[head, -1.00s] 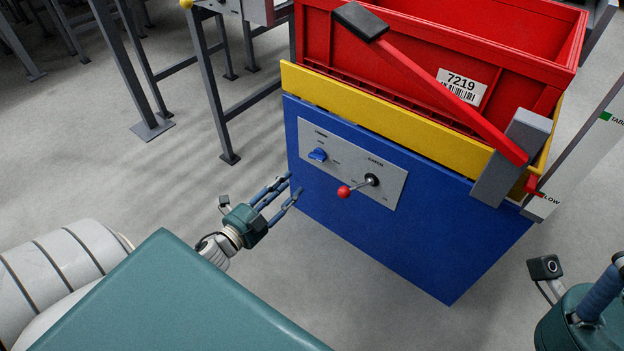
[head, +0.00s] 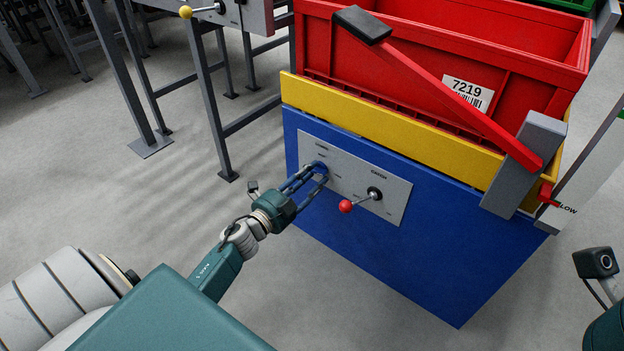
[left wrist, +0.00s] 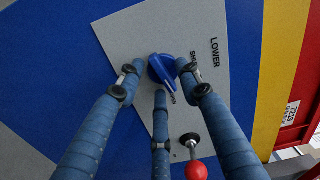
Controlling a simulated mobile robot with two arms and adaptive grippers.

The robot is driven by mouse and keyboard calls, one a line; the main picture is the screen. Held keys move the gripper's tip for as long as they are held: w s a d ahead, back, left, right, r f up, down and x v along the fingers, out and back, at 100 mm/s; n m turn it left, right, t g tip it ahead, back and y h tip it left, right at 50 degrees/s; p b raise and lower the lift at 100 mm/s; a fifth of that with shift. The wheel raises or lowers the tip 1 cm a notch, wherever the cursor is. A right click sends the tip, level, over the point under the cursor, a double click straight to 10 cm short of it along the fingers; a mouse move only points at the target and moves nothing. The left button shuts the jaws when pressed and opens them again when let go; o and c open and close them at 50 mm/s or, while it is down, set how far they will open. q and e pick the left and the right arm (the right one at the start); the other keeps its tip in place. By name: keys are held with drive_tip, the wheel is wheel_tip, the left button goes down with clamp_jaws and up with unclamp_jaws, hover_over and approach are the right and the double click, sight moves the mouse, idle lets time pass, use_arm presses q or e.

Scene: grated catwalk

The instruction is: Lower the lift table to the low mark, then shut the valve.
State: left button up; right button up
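The lift table (head: 380,240) has a blue body and a yellow top edge. A blue valve knob (left wrist: 163,69) sits on its grey panel (head: 392,192); LOWER and part of a SHUT label show beside it in the left wrist view. My left gripper (head: 322,170) is open, its fingers spread around the knob; small gaps show at both sides, and I cannot tell whether the third finger touches. A red pointer (head: 547,192) is beside the post (head: 590,180), slightly above the LOW label (head: 568,209). My right gripper is out of view; only part of its wrist shows.
A red crate (head: 425,75) labelled 7219 stands on the table. A red-ball lever (head: 346,206) is right of the knob, close to my fingers. A sloping red bar (head: 450,90) crosses the crate's front. Grey frame legs (head: 212,110) stand left. The front floor is clear.

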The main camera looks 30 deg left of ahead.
use_arm(q)
clamp_jaws()
